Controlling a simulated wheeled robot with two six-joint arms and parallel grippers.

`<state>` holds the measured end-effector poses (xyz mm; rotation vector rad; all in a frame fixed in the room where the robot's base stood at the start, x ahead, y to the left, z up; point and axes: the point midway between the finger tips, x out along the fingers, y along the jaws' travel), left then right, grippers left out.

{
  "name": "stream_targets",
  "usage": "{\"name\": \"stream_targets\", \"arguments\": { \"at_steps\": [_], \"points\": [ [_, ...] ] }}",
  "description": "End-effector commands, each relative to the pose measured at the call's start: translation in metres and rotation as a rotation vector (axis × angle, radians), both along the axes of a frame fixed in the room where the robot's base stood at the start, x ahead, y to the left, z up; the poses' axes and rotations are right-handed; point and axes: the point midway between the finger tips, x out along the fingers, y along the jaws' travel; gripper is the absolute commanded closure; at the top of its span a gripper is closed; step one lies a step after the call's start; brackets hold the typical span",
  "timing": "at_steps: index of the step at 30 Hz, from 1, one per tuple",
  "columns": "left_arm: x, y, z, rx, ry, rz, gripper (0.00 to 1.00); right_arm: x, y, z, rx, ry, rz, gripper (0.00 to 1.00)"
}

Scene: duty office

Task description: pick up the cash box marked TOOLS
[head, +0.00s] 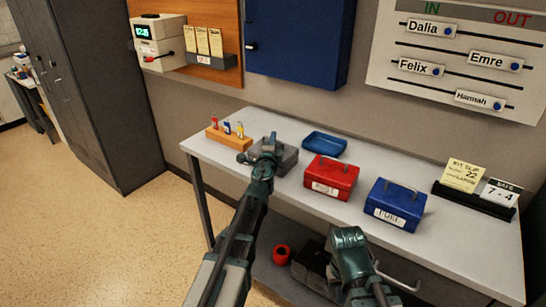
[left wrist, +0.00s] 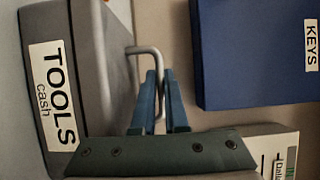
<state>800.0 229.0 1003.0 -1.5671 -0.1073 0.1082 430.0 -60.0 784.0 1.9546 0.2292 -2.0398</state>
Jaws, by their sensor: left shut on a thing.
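The grey cash box marked TOOLS (left wrist: 95,70) fills the left of the left wrist view, with "cash" under the word. It also shows on the table in the head view (head: 287,160), partly hidden by my left arm. My left gripper (left wrist: 163,75) is shut on the box's metal handle (left wrist: 148,52), which passes between its fingers. In the head view my left gripper (head: 264,158) is at the box. I cannot tell whether the box touches the table. My right gripper (head: 350,240) is low in front of the table; its fingers are not clear.
A red box (head: 331,178) and a blue box (head: 395,205) stand to the right on the table (head: 450,238). A blue tray (head: 325,144) lies behind, a wooden block with tags (head: 228,138) at left. A blue wall cabinet (head: 297,40) hangs above.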

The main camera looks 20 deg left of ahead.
Motion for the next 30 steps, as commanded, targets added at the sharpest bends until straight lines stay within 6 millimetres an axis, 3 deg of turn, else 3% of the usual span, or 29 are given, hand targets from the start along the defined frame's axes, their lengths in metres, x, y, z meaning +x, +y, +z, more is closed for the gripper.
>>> {"name": "stream_targets", "arguments": {
  "at_steps": [17,30],
  "points": [
    [0.000,0.000,0.008,-0.001,0.000,0.000,1.00,0.000,0.000,0.008,0.000,0.000,0.000,1.00],
    [0.000,0.000,0.061,0.000,0.000,0.000,1.00,0.000,0.000,0.061,0.000,0.000,-0.001,1.00]
  ]
}}
